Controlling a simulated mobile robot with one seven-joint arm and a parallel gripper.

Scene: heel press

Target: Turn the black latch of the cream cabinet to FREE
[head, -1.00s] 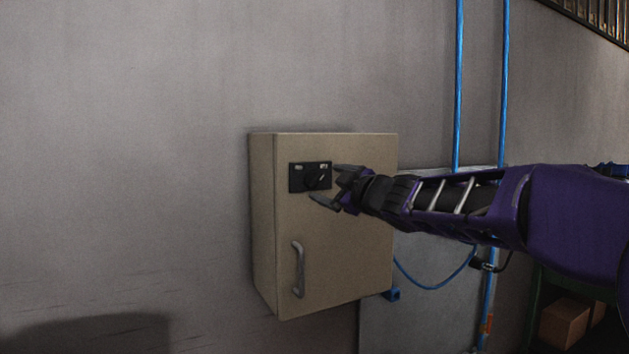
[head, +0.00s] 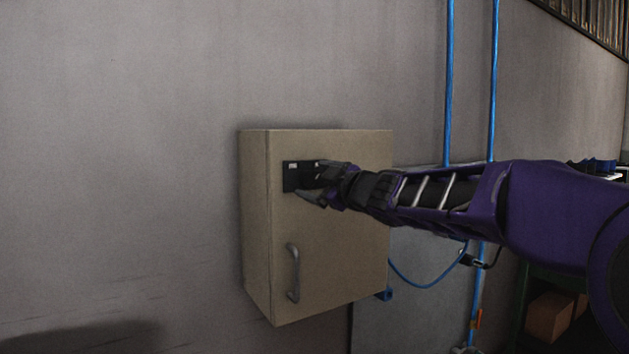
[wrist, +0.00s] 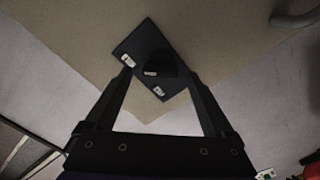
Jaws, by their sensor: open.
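The cream cabinet (head: 330,240) hangs on the grey wall, its door shut. A black latch plate (head: 291,177) with small pale labels sits near the top of the door. In the wrist view the round black latch knob (wrist: 157,69), with a pale mark, stands on the plate (wrist: 141,42) between two labels; their text is too small to read. My gripper (head: 318,181) is open in front of the plate and hides much of it in the head view. In the wrist view its fingers (wrist: 160,76) lie on either side of the knob; I cannot tell whether they touch it.
A grey bar handle (head: 293,272) stands out from the door below the latch; it also shows in the wrist view (wrist: 296,17). Blue pipes (head: 492,80) and a blue cable (head: 425,284) run right of the cabinet. The wall to the left is clear.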

